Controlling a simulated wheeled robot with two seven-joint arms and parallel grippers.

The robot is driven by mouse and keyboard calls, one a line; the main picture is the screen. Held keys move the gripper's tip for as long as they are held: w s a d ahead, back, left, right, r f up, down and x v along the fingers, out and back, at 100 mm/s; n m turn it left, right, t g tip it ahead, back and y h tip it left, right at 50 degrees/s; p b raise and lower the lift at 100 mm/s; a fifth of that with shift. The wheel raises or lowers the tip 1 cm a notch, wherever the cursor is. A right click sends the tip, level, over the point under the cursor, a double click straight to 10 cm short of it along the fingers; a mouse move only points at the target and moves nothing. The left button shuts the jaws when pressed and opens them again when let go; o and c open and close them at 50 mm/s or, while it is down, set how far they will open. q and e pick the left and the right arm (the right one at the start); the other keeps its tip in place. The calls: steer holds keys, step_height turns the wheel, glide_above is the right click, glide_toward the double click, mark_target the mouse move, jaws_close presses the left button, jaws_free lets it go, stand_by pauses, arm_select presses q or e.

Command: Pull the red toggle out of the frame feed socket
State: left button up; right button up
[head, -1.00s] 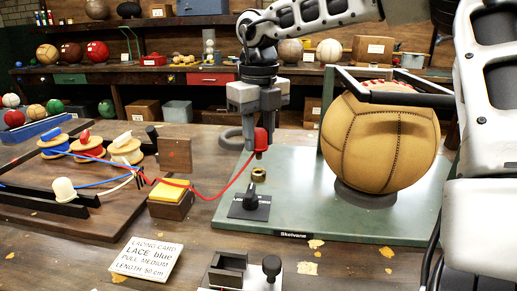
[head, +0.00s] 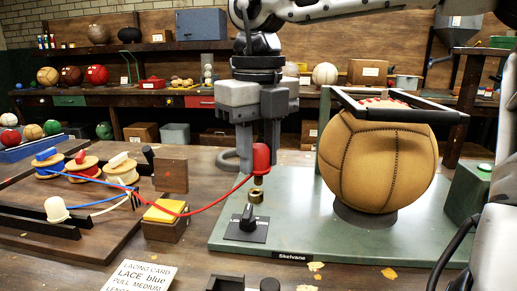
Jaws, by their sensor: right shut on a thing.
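The red toggle (head: 261,158) is upright at the end of a red lace (head: 185,213). My right gripper (head: 260,148) points down and is shut on the toggle, which shows between its grey fingers. The toggle's lower tip is just above the brass socket (head: 257,195) on the green base plate (head: 300,226); a small gap seems to show between them. A black switch (head: 248,216) on a dark plate stands in front of the socket. My left gripper is not in view.
A tan leather ball (head: 375,165) sits on the base plate under a black frame (head: 392,104). A yellow-topped block (head: 166,211) and lace spools (head: 84,168) stand left. A lacing card (head: 142,278) lies in front. The plate's front middle is clear.

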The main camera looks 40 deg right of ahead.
mark_target(258, 184)
steer(key=shift+f+b, duration=2.25)
steer(key=shift+f, duration=0.85)
